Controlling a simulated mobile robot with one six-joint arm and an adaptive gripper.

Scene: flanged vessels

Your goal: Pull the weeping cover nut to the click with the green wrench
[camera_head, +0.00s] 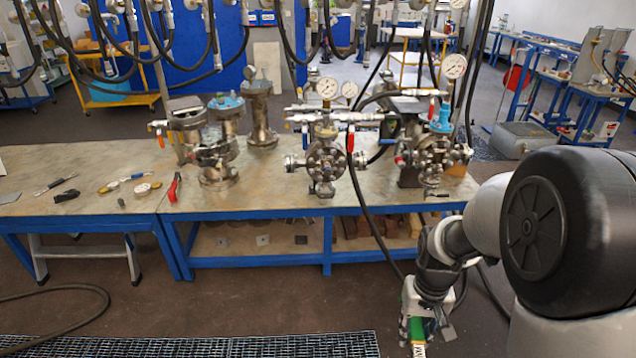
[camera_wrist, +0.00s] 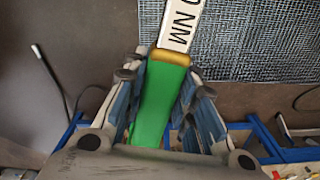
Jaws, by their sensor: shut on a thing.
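The green wrench (camera_wrist: 155,105) is in my gripper (camera_wrist: 165,95) in the wrist view. Its green handle lies between the two blue-padded fingers, with a yellow band and a white part lettered "NM" beyond them. In the head view the green handle (camera_head: 416,326) shows below my gripper (camera_head: 412,312), low at the front right, in front of the bench and apart from the vessels. Flanged vessels stand on the bench: one at the left (camera_head: 215,155), one in the middle (camera_head: 325,163), one at the right (camera_head: 432,158). I cannot tell which cover nut is weeping. The wrench's far end is out of view.
The steel-topped bench (camera_head: 265,198) has blue legs and a lower shelf. A red-handled tool (camera_head: 174,187) and small parts lie at its left. Black hoses hang over the bench, and one hangs down its front. A floor grating (camera_head: 200,347) lies in front; the floor between is mostly clear.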

